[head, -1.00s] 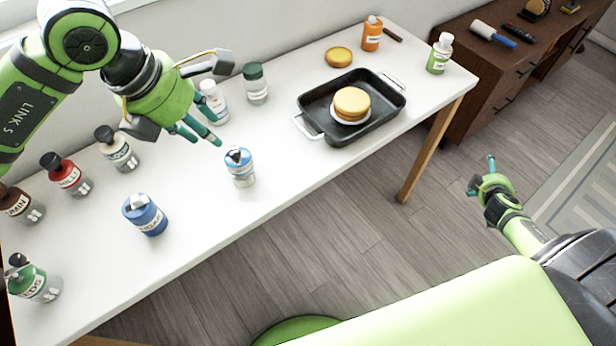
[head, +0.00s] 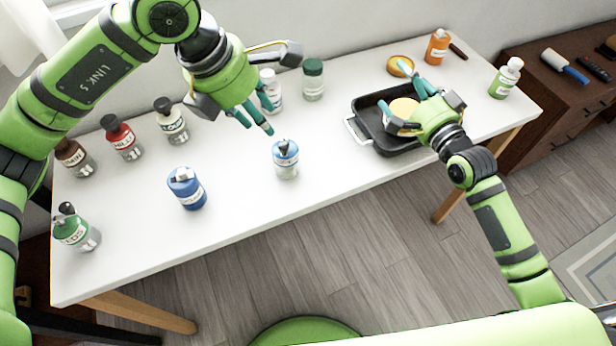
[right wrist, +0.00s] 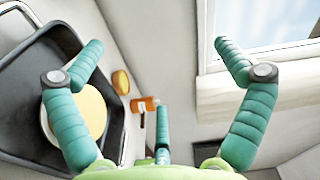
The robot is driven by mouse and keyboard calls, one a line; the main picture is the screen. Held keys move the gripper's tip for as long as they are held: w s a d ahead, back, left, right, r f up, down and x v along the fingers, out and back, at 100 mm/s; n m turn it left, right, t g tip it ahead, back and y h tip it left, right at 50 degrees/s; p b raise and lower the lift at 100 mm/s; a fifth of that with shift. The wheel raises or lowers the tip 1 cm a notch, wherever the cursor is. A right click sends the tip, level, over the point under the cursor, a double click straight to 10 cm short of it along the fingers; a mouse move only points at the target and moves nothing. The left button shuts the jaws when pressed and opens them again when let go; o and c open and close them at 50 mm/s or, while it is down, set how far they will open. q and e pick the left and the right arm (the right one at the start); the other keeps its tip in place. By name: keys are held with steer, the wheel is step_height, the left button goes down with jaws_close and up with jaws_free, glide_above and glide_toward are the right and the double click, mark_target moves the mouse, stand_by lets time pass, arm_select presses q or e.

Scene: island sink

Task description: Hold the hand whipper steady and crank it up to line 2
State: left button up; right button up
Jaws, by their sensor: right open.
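I cannot single out a hand whipper with a crank or a marked line 2. A small blue-and-clear labelled jar (head: 286,158) stands upright near the table's middle front. A larger blue labelled canister (head: 186,188) stands to its left. My left gripper (head: 258,127) hangs behind and left of the small jar, apparently empty, its fingers pointing down toward it; its opening is unclear. My right gripper (head: 414,78) is over the black tray (head: 364,108), open and empty. Its spread teal fingers show in the right wrist view (right wrist: 160,60).
A yellow round cake (head: 404,108) sits in the tray, partly hidden by my right gripper. Several spice jars, including a red-lidded one (head: 121,138), line the left. A green-lidded jar (head: 313,80) stands at the back.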

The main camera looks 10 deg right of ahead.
steer(key=s+a+m+y, duration=0.2)
steer(key=s+a+m, duration=0.2)
steer(key=a+m, duration=0.55)
steer(key=m+g+y, duration=0.1)
steer(key=m+g, duration=0.1)
steer(key=m, duration=0.8)
glide_toward(287, 161)
steer(key=x, duration=0.4)
steer(key=shift+w+r, duration=0.1)
steer(key=shift+w, duration=0.15)
steer(key=shift+w+a, duration=0.15)
steer(key=shift+a, duration=0.05)
steer(key=x, duration=0.6)
steer(key=shift+w+a, duration=0.1)
steer(key=shift+w, duration=0.1)
steer(key=c, duration=1.3)
